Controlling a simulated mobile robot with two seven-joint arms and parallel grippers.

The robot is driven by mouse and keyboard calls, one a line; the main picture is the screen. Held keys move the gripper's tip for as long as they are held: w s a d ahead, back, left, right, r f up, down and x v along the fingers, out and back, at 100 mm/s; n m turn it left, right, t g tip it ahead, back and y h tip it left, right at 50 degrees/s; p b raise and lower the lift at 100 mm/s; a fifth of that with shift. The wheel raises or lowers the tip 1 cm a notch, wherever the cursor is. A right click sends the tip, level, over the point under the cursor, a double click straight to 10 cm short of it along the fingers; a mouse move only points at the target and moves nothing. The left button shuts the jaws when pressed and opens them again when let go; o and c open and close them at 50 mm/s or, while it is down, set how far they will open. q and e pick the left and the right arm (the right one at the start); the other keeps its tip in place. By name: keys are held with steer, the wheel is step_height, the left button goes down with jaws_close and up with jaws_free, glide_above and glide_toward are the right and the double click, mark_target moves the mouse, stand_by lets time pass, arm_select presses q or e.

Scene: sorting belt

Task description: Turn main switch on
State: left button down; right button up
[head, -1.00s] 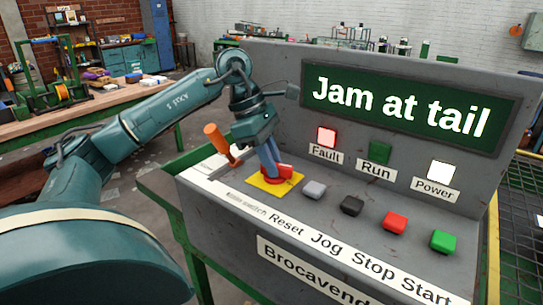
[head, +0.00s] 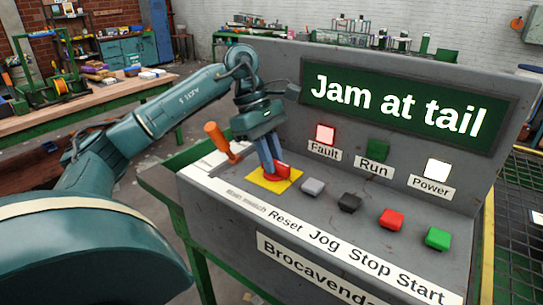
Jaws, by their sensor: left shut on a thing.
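The main switch (head: 283,170) is a red rotary knob on a yellow plate (head: 264,184) at the left of the grey control panel. The label below it is partly legible. My left gripper (head: 273,171) points down with its blue-grey fingers shut on the red knob, hiding part of it. The Power lamp (head: 437,168) glows white and the Fault lamp (head: 325,134) glows red. The Run lamp (head: 378,149) is dark green. The display (head: 405,104) reads "Jam at tail". My right gripper does not show.
A lever with an orange handle (head: 220,140) stands left of the switch. Reset (head: 313,186), Jog (head: 349,202), Stop (head: 391,218) and Start (head: 437,237) buttons run to the right. A wooden workbench (head: 75,115) is at the back left.

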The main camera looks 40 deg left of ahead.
arm_select(q)
steer(key=shift+r, duration=0.1)
steer(key=c, duration=1.4)
jaws_free()
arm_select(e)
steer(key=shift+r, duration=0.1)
arm_select(q)
steer(key=shift+o, duration=0.2)
steer(key=p+v, duration=0.3)
steer(key=v, duration=1)
steer(key=shift+p, duration=0.3)
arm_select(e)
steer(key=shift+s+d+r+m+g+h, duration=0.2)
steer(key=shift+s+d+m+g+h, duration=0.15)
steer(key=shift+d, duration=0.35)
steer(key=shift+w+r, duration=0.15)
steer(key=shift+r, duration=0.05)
